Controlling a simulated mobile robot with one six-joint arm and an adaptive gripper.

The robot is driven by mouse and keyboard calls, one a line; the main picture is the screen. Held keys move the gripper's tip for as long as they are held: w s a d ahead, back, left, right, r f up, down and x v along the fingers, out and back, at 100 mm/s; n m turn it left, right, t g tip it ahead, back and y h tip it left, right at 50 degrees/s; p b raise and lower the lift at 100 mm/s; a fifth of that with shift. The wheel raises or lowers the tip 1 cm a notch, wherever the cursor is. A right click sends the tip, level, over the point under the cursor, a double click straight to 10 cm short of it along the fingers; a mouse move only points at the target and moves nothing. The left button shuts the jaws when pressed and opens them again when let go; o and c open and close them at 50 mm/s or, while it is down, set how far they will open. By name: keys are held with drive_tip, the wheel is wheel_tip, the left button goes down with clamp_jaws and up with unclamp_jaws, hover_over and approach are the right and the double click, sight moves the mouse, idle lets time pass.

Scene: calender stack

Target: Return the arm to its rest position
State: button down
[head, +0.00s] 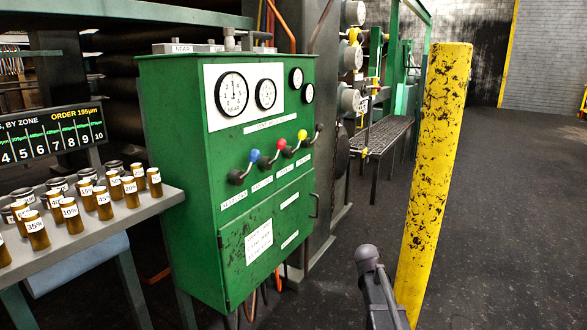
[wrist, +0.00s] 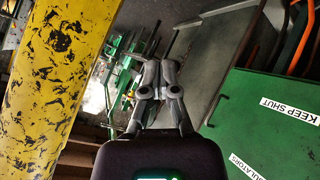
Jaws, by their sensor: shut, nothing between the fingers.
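My gripper (wrist: 161,72) shows in the wrist view, its fingers together with nothing between them. It is in the open air and appears clear of the things behind it. The yellow post (wrist: 55,75) stands on the left of that view and the green cabinet (wrist: 265,120) is on the right. In the head view, a grey part of my arm (head: 378,290) rises from the bottom edge, just left of the yellow post's foot. My gripper cannot be made out in the head view.
The green cabinet (head: 205,215) carries gauges and coloured-knob levers. The worn yellow post (head: 433,170) stands close to my arm on its right. A grey shelf (head: 100,228) with several amber jars is at the left. Dark floor (head: 520,220) is free at the right.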

drive_tip(key=s+a+f+m+g+y, duration=0.1)
drive_tip(key=s+a+f+g+y, duration=0.2)
drive_tip(key=s, duration=0.7)
drive_tip(key=s+a+f+g, duration=0.2)
drive_tip(key=s+a+g, duration=0.15)
drive_tip(key=s, duration=0.75)
drive_tip(key=s+a+f+m+g+y, duration=0.1)
drive_tip(key=s+a+f+g+y, duration=0.2)
drive_tip(key=s, duration=0.7)
wheel_tip(320, 180, up, 39)
drive_tip(key=a+h+p, duration=0.1)
drive_tip(key=p, duration=3.7)
drive_tip(key=shift+w, duration=0.15)
